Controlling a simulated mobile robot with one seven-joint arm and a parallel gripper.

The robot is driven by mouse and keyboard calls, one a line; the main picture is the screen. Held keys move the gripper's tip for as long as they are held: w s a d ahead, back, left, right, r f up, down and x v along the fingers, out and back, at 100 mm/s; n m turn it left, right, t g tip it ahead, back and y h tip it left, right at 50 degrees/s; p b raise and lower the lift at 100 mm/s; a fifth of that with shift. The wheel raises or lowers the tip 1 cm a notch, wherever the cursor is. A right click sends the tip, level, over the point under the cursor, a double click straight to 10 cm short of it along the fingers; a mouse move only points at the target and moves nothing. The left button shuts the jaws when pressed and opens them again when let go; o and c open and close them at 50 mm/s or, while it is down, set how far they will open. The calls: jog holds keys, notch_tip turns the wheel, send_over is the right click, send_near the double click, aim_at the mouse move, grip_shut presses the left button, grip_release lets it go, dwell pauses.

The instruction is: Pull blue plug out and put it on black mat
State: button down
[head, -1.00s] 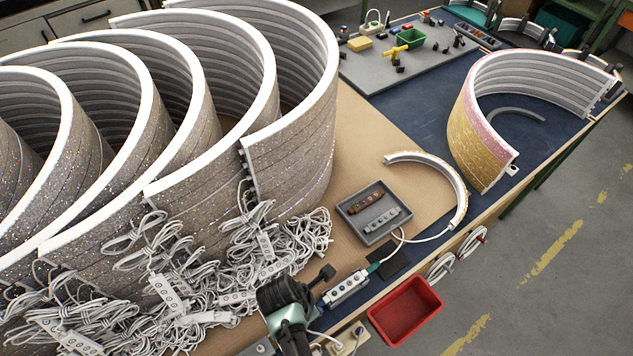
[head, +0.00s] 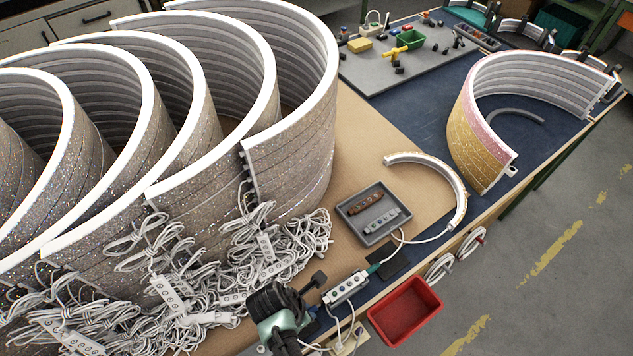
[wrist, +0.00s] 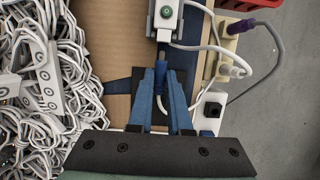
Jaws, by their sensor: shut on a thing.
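The blue plug (wrist: 161,82) is held between the blue fingers of my gripper (wrist: 161,74) in the wrist view. It points at the end of the white power strip (wrist: 167,14). A short dark piece shows between plug and strip; I cannot tell whether they still touch. In the head view my gripper (head: 311,314) is low at the near end of the strip (head: 346,287), and the arm hides the plug. The black mat (head: 402,263) lies flat beyond the strip's far end, below the grey tray.
A red bin (head: 405,312) stands right of the strip at the table edge. A grey tray (head: 349,211) holds a brown and a pale strip. Tangled white cables (head: 200,275) and large glittery arcs (head: 290,160) fill the left. A white cable (wrist: 205,42) runs beside my gripper.

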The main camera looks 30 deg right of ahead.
jog(key=shift+a, duration=0.4)
